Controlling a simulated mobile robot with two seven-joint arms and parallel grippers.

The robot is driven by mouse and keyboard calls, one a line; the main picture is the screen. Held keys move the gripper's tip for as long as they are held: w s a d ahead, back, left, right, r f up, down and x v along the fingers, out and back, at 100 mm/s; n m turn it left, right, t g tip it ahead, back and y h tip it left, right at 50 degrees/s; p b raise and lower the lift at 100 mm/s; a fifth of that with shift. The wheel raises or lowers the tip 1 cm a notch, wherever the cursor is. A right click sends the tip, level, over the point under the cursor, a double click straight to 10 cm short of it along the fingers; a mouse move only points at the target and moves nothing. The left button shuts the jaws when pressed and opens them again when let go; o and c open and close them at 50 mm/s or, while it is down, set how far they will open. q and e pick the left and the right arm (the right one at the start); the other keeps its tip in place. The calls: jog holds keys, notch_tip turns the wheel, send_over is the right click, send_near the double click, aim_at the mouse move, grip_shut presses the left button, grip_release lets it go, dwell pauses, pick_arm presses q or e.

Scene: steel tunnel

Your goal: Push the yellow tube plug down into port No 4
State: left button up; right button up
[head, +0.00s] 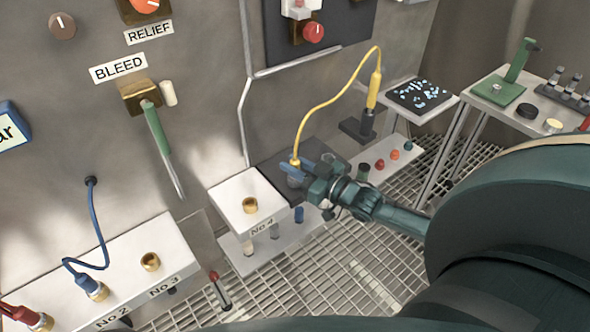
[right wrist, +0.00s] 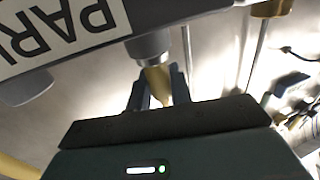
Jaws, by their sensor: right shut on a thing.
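My right gripper (head: 298,176) is shut on the yellow tube plug, just right of the No 4 block. In the right wrist view the plug (right wrist: 157,82) shows yellow between the two fingers (right wrist: 156,92). A grey collar on its far side meets the edge of a plate lettered "PAR..." (right wrist: 70,30); I cannot tell whether the plug is seated there. The yellow tube (head: 325,102) arcs from the plug up to a yellow fitting (head: 374,88) on a dark stand. Port No 4 (head: 250,205) is a brass ring on a white block, with its opening uncovered. My left gripper is not in view.
Ports No 2 (head: 92,290) and No 3 (head: 150,262) are at lower left; No 2 holds a blue plug. A green-handled lever (head: 158,135) hangs on the wall. Small side tables (head: 415,95) stand at the back right above a grated floor.

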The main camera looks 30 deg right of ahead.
grip_shut()
